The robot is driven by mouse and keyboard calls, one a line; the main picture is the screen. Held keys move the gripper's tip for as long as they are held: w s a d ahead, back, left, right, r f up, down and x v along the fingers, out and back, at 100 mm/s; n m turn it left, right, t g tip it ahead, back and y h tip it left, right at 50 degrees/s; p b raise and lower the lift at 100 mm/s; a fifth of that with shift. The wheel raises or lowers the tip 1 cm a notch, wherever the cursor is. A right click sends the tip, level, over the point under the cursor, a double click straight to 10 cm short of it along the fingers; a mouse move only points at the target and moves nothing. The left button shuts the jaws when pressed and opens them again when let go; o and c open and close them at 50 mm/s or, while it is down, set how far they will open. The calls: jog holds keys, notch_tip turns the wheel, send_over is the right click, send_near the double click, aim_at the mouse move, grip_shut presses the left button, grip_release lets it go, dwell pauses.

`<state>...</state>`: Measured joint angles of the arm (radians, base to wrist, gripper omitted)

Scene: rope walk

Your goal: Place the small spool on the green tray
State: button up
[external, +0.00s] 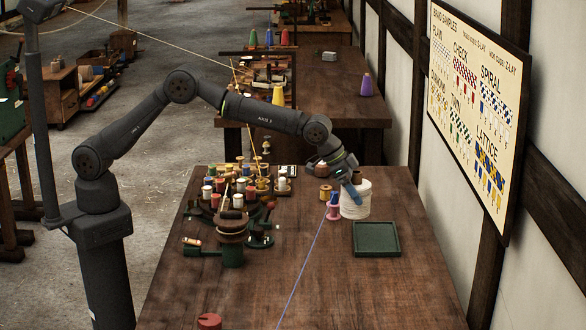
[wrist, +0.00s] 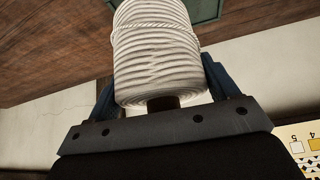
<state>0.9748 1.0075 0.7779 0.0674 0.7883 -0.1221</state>
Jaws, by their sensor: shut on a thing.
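My gripper (external: 354,190) is shut on a large spool of white cord (external: 360,206), its blue fingers on either side of it. In the wrist view the white cord spool (wrist: 155,50) fills the space between the fingers. I cannot tell whether it is raised off the table. The square green tray (external: 376,238) lies empty just in front of it, and its edge shows at the top of the wrist view (wrist: 204,8). A small pink spool with blue thread (external: 333,208) stands left of the white spool. A small tan spool (external: 325,193) stands behind the pink one.
Many coloured spools (external: 240,190) crowd a rack at the table's left, with a dark green clamp-like device (external: 228,252) in front. A blue line (external: 305,262) runs from the pink spool to the front. A red knob (external: 209,321) sits front left. The front right table is clear.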

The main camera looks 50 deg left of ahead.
jog(key=shift+w+a+f, duration=0.15)
jog(key=shift+w+f, duration=0.95)
jog(key=shift+f, duration=0.25)
jog(key=shift+w+a+f, duration=0.2)
jog(key=shift+w+f, duration=0.9)
jog(key=shift+f, duration=0.2)
jog(key=shift+w+a+f, duration=0.15)
jog(key=shift+w+f, duration=0.95)
jog(key=shift+f, duration=0.25)
jog(key=shift+f, duration=0.1)
jog(key=shift+f, duration=0.25)
jog(key=o, duration=1.1)
jog(key=shift+o, duration=0.2)
jog(key=shift+r, duration=0.55)
jog(key=v, duration=1.1)
jog(key=shift+a+r, duration=0.2)
jog(key=shift+r, duration=0.05)
jog(key=shift+s, duration=0.15)
